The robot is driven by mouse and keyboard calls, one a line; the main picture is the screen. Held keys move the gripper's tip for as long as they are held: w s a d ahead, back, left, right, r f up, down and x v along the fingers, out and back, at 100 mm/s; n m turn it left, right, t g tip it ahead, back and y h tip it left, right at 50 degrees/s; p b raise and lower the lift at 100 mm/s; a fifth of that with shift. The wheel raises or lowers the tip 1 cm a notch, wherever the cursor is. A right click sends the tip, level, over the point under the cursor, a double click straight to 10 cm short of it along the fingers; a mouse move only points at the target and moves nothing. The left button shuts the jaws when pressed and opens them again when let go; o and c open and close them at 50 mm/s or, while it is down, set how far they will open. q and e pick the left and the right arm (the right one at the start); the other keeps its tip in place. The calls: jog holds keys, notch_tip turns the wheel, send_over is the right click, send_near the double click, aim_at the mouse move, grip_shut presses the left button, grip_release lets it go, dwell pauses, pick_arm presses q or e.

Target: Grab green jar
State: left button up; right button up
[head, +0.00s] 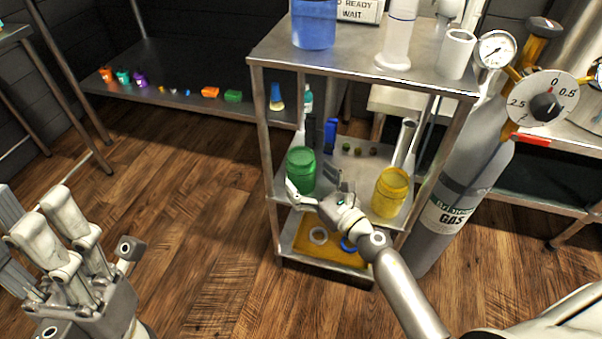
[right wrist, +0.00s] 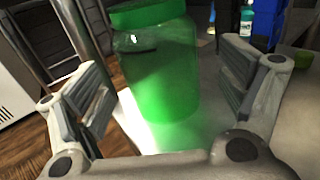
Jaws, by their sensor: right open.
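The green jar (head: 301,171) is a translucent green jar with a green lid. It stands upright on the middle shelf of the metal rack (head: 352,142), at the front left. In the right wrist view the jar (right wrist: 158,65) fills the centre, between and just beyond the open fingers. My right gripper (head: 318,190) is open and reaches in over the shelf's front edge beside the jar. It also shows in the right wrist view (right wrist: 165,95). My left gripper (head: 85,225) is at the lower left, over the floor, far from the rack; its fingers look apart.
A yellow jar (head: 390,192) stands on the same shelf to the right. A blue container (head: 314,24) and white cylinders (head: 456,54) stand on the rack's top. A gas cylinder (head: 455,180) stands right of the rack. The wooden floor (head: 200,200) left of it is clear.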

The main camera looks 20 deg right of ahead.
jog(key=shift+x, duration=1.5)
jog(key=c, duration=1.2)
